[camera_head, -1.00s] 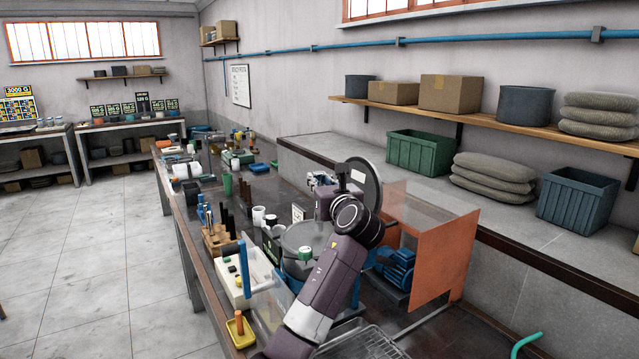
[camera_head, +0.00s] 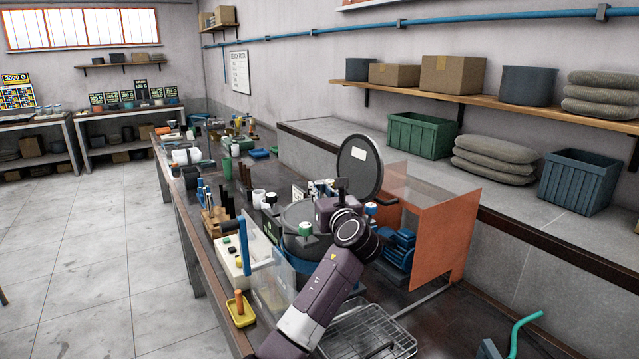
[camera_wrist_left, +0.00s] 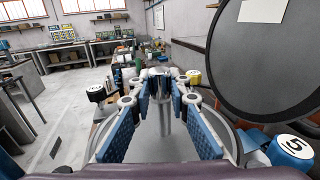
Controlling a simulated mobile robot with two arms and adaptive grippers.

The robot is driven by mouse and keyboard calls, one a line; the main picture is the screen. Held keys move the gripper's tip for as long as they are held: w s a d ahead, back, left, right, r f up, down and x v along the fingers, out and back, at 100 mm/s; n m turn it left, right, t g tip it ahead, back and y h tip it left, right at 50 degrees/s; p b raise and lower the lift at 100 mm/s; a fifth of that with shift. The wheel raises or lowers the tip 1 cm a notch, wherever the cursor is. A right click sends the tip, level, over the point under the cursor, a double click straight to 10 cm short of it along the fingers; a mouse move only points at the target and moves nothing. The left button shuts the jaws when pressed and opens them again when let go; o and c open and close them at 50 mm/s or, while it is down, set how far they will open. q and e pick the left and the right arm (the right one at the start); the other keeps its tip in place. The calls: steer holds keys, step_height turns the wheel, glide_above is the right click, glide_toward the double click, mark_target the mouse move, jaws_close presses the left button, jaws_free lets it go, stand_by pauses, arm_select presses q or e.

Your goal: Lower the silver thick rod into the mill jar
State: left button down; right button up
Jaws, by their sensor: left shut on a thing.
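My left gripper (camera_wrist_left: 160,82) is shut on the silver thick rod (camera_wrist_left: 163,118), which hangs about upright between the blue finger pads in the left wrist view. In the head view my left gripper (camera_head: 322,190) is over the mill area, and the rod is hidden there. The mill jar (camera_head: 297,215) is a grey round vessel on the bench, partly behind my arm. Its grey rim (camera_wrist_left: 236,150) shows below the fingers in the wrist view. Whether the rod's lower end is inside the jar I cannot tell. My right gripper is not in view.
A dark round lid (camera_head: 359,167) stands raised beside my gripper. An orange guard (camera_head: 446,235) stands to the right, a wire basket (camera_head: 372,335) in front.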

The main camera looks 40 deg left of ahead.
arm_select(q)
steer(key=shift+f+b, duration=0.7)
steer(key=shift+f, duration=1.65)
steer(key=c, duration=1.7)
jaws_free()
steer(key=shift+c, duration=0.2)
steer(key=shift+d+f, duration=0.1)
steer(key=shift+f, duration=0.15)
steer(key=v, duration=1.2)
steer(key=shift+r, duration=0.15)
steer(key=shift+r, duration=0.1)
